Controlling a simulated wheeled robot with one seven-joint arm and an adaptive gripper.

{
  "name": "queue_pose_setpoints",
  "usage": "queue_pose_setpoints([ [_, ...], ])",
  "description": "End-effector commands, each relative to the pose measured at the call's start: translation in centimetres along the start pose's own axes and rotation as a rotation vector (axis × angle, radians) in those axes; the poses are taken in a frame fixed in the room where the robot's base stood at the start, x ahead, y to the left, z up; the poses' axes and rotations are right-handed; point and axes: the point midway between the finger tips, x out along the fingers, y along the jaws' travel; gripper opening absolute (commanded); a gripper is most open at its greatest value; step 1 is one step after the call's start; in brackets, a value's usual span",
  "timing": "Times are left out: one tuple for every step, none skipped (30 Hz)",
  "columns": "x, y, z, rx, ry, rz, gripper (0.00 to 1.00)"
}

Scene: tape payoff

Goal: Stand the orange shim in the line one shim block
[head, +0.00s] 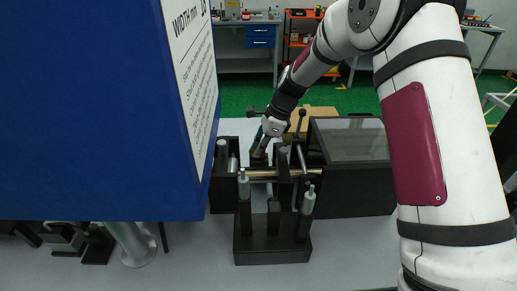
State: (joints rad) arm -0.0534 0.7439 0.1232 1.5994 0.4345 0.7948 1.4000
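My gripper (261,143) reaches down behind the black fixtures near the middle of the head view. It is small and dark here, and its fingertips are partly hidden, so I cannot tell whether it is open or shut. A small reddish-brown patch shows at its tips; I cannot tell whether this is the orange shim. No clear orange shim stands out elsewhere. A black block with upright posts (272,249) stands at the front on the grey table. I cannot make out which part is the line one shim block.
A large blue board with a white sign (192,70) fills the left side and hides much behind it. A black box with a glass top (352,142) stands right of the fixtures. A metal bar (262,173) crosses near the gripper.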

Motion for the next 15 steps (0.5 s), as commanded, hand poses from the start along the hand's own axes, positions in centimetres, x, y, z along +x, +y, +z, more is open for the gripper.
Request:
queue_pose_setpoints([
  [0.05, 0.03, -0.03, 0.000, 0.000, 0.001, 0.00],
  [0.06, 0.03, -0.03, 0.000, 0.000, 0.001, 0.00],
  [0.06, 0.03, -0.03, 0.000, 0.000, 0.001, 0.10],
  [0.06, 0.03, -0.03, 0.000, 0.000, 0.001, 0.17],
  [0.06, 0.02, -0.03, 0.000, 0.000, 0.001, 0.23],
  [0.07, 0.02, -0.04, 0.000, 0.000, 0.001, 0.28],
  [0.07, 0.02, -0.04, 0.000, 0.000, 0.001, 0.28],
  [0.07, 0.02, -0.04, 0.001, 0.001, 0.001, 0.28],
  [0.08, 0.02, -0.05, 0.001, 0.001, 0.001, 0.28],
  [0.08, 0.02, -0.05, 0.001, 0.001, 0.001, 0.28],
  [0.08, 0.01, -0.06, 0.001, 0.001, 0.001, 0.28],
  [0.07, 0.01, -0.06, 0.001, 0.001, 0.001, 0.28],
  [0.07, 0.01, -0.06, 0.001, 0.001, 0.001, 0.28],
  [0.07, 0.01, -0.07, 0.001, 0.001, 0.001, 0.28],
  [0.07, 0.01, -0.07, 0.001, 0.001, 0.001, 0.28],
])
